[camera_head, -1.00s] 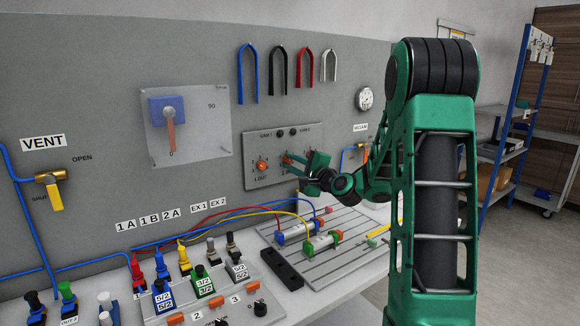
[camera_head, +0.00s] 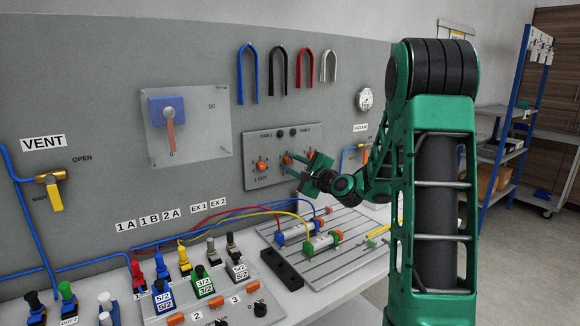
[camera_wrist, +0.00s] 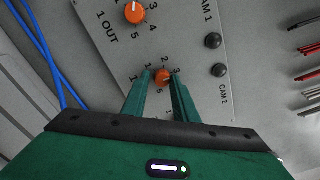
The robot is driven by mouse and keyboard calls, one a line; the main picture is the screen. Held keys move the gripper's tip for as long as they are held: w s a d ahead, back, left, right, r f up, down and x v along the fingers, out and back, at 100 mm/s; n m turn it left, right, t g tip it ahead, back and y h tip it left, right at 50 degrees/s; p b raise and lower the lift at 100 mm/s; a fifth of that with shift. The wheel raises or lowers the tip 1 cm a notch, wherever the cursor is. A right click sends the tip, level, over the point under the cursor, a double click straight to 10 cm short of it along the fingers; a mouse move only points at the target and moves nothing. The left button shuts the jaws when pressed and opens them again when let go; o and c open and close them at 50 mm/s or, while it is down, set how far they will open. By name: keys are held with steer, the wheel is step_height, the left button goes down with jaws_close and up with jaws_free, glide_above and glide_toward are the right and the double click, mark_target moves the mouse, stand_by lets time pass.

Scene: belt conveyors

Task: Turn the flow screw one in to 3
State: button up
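In the wrist view this orange screw (camera_wrist: 163,77) lies between the two green fingertips (camera_wrist: 162,78), with a narrow gap seeming to show on each side. Numbers 2, 3 and 5 show around it. Its pointer is too small to read, and its name label is hidden. My gripper is open. The other orange screw (camera_wrist: 134,13), marked 1 OUT, sits apart from the fingers and has a white pointer mark.
Two black CAM knobs (camera_wrist: 215,55) sit beside the screws on the panel. A blue switch with an orange handle (camera_head: 170,128) is to the left. Cylinders (camera_head: 318,243) lie on a slotted plate below. Coloured hoses hang above the panel.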

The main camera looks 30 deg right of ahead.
steer(key=shift+o, duration=0.8)
steer(key=shift+r, duration=0.1)
steer(key=s, duration=1)
steer(key=shift+s+d, duration=0.15)
steer(key=shift+s, duration=0.15)
